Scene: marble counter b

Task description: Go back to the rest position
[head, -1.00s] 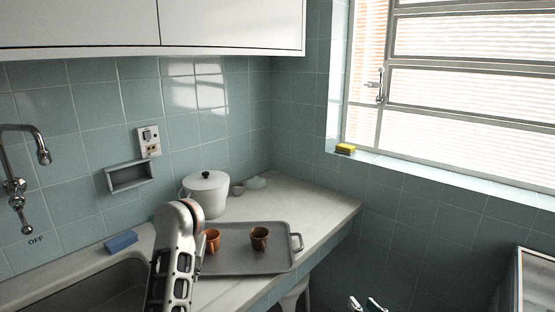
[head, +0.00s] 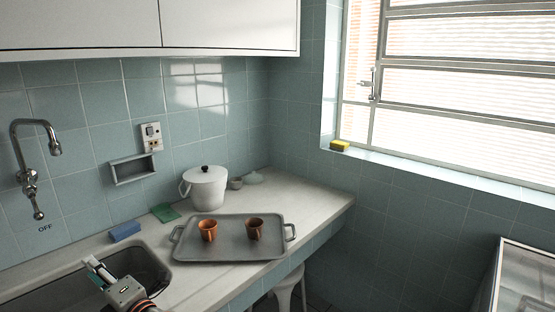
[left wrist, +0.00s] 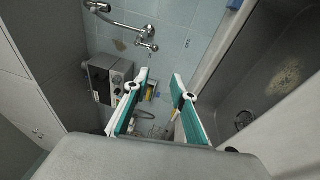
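My left gripper (head: 93,267) is over the sink at the lower left of the head view, apart from the tray and the cups. In the left wrist view its two green-and-white fingers (left wrist: 157,84) stand apart with nothing between them, so it is open and empty. My right gripper is not in view. An orange cup (head: 208,231) and a brown cup (head: 254,230) stand upright on the grey tray (head: 225,252) on the counter.
A white lidded pot (head: 206,190) stands behind the tray. A blue sponge (head: 125,231) and a green cloth (head: 165,212) lie near the sink (head: 60,292). The tap (head: 35,165) hangs over the sink's left side. A stool (head: 288,292) is below the counter edge.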

